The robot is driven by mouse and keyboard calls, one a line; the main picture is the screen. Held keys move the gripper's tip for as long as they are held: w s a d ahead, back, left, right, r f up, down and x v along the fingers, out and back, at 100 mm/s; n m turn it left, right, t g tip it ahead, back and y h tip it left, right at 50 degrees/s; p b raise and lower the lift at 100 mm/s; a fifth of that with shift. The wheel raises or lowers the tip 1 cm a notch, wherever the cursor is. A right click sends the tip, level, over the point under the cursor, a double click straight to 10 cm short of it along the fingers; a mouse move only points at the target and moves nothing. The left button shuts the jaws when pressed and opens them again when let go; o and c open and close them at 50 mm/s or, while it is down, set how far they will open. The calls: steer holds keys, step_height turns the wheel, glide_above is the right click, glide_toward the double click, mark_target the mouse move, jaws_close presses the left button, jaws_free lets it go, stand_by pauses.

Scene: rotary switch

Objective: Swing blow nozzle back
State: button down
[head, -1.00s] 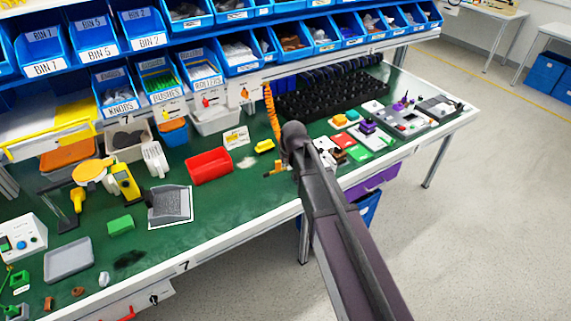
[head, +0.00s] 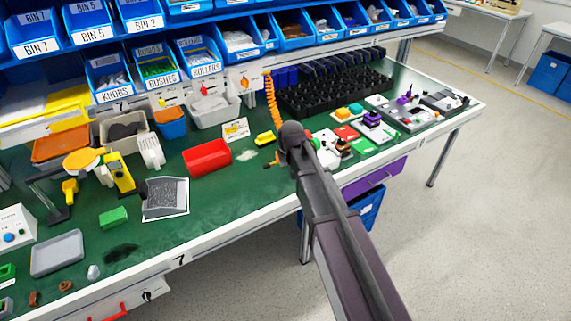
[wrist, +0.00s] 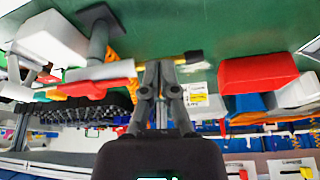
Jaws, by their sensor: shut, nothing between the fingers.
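An orange coiled hose (head: 271,98) hangs from the shelf edge down to the back of the green bench. A small orange piece (head: 272,162), perhaps the blow nozzle, shows just left of my arm's end, partly hidden by it. In the wrist view, a yellow piece with a dark end (wrist: 187,58) lies just beyond my fingertips; I cannot tell if they touch it. My gripper (wrist: 159,68) is shut and empty, low over the bench. In the head view my arm hides the gripper.
A red bin (head: 207,158) and a small card (head: 236,129) stand left of my arm. A black rack (head: 330,95) is behind it. Coloured fixtures (head: 372,124) crowd the bench to the right. Blue bins line the shelf above.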

steer(key=shift+w+a+f, duration=0.15)
steer(key=shift+w+a, duration=0.15)
steer(key=shift+w, duration=0.4)
steer(key=shift+w+a+f, duration=0.1)
steer(key=shift+w+a, duration=0.15)
steer(key=shift+w, duration=0.4)
steer(key=shift+w+a+f, duration=0.15)
steer(key=shift+w+a, duration=0.15)
steer(key=shift+w, duration=0.4)
steer(key=shift+w+d, duration=0.15)
steer(key=shift+d, duration=0.1)
steer(key=shift+a, duration=0.1)
